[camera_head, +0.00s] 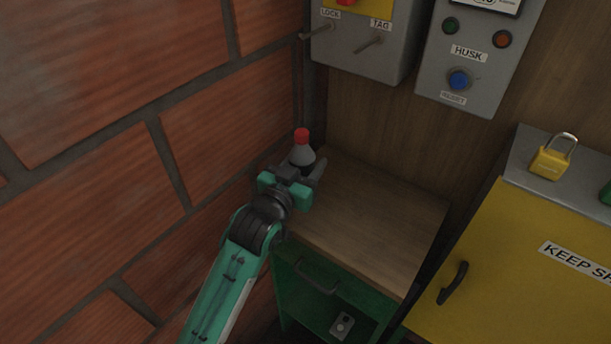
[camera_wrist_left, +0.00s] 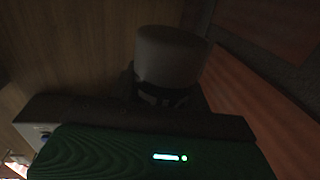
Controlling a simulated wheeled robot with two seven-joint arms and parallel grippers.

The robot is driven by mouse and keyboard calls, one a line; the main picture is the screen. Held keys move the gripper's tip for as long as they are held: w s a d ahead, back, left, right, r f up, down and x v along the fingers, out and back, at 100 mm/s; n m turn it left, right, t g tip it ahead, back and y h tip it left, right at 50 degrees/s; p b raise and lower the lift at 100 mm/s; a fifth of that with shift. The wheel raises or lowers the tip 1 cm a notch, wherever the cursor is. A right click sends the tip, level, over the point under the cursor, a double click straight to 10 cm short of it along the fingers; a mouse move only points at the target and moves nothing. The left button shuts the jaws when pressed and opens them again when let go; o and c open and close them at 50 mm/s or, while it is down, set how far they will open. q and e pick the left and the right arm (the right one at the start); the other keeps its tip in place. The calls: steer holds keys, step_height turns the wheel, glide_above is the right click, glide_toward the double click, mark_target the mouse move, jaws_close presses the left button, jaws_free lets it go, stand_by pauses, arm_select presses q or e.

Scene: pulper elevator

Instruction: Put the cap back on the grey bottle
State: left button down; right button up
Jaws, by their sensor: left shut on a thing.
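The grey bottle (camera_head: 302,156) stands upright at the back left of the wooden cabinet top, close to the brick wall. A red cap (camera_head: 302,135) shows on top of its neck; I cannot tell how firmly it sits. My left gripper (camera_head: 300,172) is at the bottle's lower part and shut on it, hiding its base. In the left wrist view a dim grey cylinder (camera_wrist_left: 172,55) shows just beyond the dark gripper body; the picture is too dark to tell which part it is. My right gripper is out of view.
The wooden top (camera_head: 365,215) is clear right of the gripper. Its green cabinet (camera_head: 300,295) holds a small grey device (camera_head: 341,325). Grey control boxes (camera_head: 466,55) hang above. A yellow cabinet (camera_head: 510,270) with a padlock (camera_head: 548,163) stands right. The brick wall (camera_head: 120,110) is close left.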

mark_target(305, 174)
arm_select(q)
step_height(305, 174, down, 3)
steer(key=shift+f, duration=0.45)
steer(key=c, duration=0.9)
jaws_free()
steer(key=shift+c, duration=0.2)
steer(key=shift+o, duration=1.3)
steer(key=shift+r, duration=0.2)
steer(key=v, duration=0.8)
steer(key=shift+f+b, duration=0.15)
steer(key=shift+b, duration=0.25)
steer(key=shift+v, duration=2)
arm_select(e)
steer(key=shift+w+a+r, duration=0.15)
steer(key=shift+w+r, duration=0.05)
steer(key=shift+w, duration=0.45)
